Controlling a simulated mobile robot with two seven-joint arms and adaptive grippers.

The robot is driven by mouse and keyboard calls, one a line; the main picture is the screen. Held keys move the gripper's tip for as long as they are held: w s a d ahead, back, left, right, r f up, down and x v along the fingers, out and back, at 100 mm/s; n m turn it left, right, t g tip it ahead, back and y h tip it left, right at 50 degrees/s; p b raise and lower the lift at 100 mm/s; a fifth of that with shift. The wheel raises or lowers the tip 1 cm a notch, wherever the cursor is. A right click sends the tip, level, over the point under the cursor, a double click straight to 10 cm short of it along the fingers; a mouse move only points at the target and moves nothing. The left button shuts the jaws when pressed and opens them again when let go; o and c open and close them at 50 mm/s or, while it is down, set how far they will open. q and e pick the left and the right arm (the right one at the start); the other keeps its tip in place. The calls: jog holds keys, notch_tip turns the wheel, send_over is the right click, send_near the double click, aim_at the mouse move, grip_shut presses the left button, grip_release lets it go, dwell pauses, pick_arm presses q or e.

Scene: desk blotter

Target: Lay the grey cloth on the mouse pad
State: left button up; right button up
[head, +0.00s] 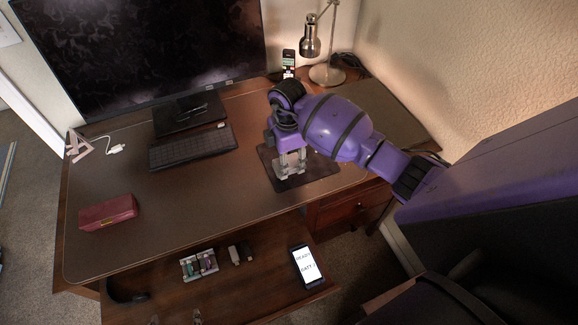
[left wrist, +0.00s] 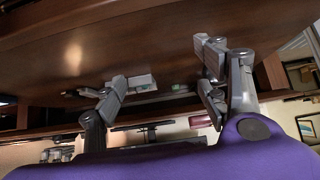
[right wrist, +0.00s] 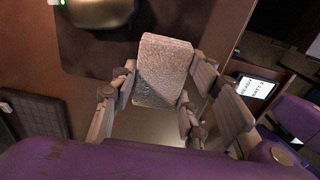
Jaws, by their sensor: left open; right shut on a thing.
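The grey cloth (right wrist: 163,68) is a small, light grey, rough-textured piece. In the right wrist view it lies between the fingers of my right gripper (right wrist: 158,88), which is shut on it. In the head view my right gripper (head: 291,168) points down over the dark mouse pad (head: 322,165) on the right of the desk. There the fingers and arm hide most of the cloth, and I cannot tell whether it touches the pad. My left gripper (left wrist: 163,78) is open and empty, low in front of the desk.
A keyboard (head: 193,148) and monitor (head: 140,50) stand left of the pad, a lamp (head: 326,74) behind it. A red case (head: 109,213) lies at the desk's left. The lower wooden surface in front holds a smartphone (head: 307,266) and small items. The desk's middle is clear.

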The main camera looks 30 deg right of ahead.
aim_at(289, 161)
jog(key=shift+d+f, duration=0.15)
jog(key=shift+f, duration=0.75)
jog(key=shift+d+f, duration=0.1)
jog(key=shift+f, duration=0.8)
jog(key=shift+f, duration=0.2)
jog(key=o, duration=1.1)
notch_tip(289, 161, up, 12)
jog(key=shift+r, duration=0.2)
